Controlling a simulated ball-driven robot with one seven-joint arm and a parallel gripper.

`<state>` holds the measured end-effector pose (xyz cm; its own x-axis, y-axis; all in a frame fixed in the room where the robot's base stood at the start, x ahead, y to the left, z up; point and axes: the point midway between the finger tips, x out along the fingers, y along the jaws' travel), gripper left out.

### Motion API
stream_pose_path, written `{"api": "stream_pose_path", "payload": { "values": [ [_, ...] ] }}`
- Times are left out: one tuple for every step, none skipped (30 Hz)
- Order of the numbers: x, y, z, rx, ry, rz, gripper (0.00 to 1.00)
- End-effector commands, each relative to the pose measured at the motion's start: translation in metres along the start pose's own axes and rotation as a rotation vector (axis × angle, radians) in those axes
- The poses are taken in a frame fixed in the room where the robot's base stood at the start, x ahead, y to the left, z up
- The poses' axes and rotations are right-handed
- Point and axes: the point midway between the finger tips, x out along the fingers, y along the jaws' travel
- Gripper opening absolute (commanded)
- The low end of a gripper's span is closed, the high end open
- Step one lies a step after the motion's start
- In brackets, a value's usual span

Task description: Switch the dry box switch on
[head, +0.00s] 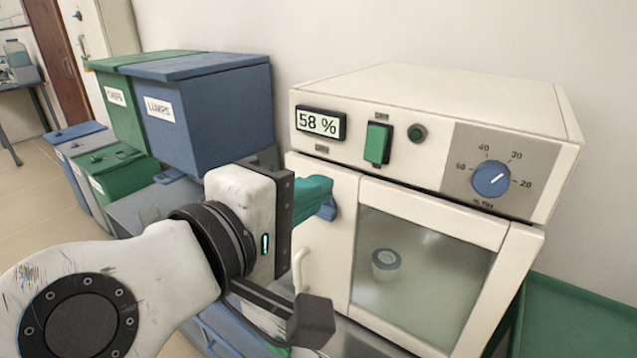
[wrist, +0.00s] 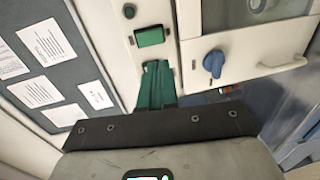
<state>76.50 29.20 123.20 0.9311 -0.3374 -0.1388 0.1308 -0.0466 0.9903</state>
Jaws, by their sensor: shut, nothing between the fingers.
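The dry box (head: 440,95) is a cream cabinet on the right of the head view, with a display reading 58 %. Its green rocker switch (head: 377,144) is right of the display; its position is hard to tell. The switch also shows in the wrist view (wrist: 150,37), just beyond my fingertips. My gripper (head: 322,188) has green fingers, shut and empty. In the head view it is in front of the upper left of the door, below and left of the switch. In the wrist view the fingers (wrist: 157,68) point towards the switch, with a small gap in the picture.
A round dark green button or lamp (head: 417,133) and a blue dial (head: 491,179) are right of the switch. A blue latch knob (wrist: 213,63) and pale handle (head: 303,265) are on the door. A lidded jar (head: 386,265) stands inside. Blue (head: 215,110) and green bins stand left.

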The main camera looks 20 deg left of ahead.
Motion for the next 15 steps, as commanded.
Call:
{"api": "stream_pose_path", "payload": {
  "values": [
    [0.011, 0.001, 0.001, -0.001, -0.004, -0.001, 0.00],
    [0.017, 0.001, 0.001, -0.001, -0.005, -0.002, 0.00],
    [0.024, 0.001, 0.001, -0.001, -0.004, -0.001, 0.00],
    [0.030, 0.001, 0.001, 0.000, -0.004, -0.002, 0.00],
    [0.036, 0.001, 0.001, -0.001, -0.004, -0.002, 0.00],
    [0.044, 0.001, 0.001, -0.002, -0.004, -0.002, 0.00],
    [0.050, 0.001, 0.001, -0.002, -0.004, -0.002, 0.00],
    [0.056, 0.001, 0.001, -0.001, -0.003, -0.001, 0.00],
    [0.064, 0.001, 0.001, -0.001, -0.004, -0.002, 0.00],
    [0.070, 0.001, 0.001, -0.001, -0.004, -0.001, 0.00],
    [0.075, 0.001, 0.001, -0.001, -0.004, -0.002, 0.00],
    [0.082, 0.001, 0.001, 0.000, -0.003, -0.002, 0.00],
    [0.087, 0.001, 0.001, 0.000, -0.003, -0.002, 0.00],
    [0.091, 0.001, 0.001, -0.001, -0.003, -0.002, 0.00],
    [0.097, 0.001, 0.001, -0.001, -0.002, -0.001, 0.00]
  ]
}}
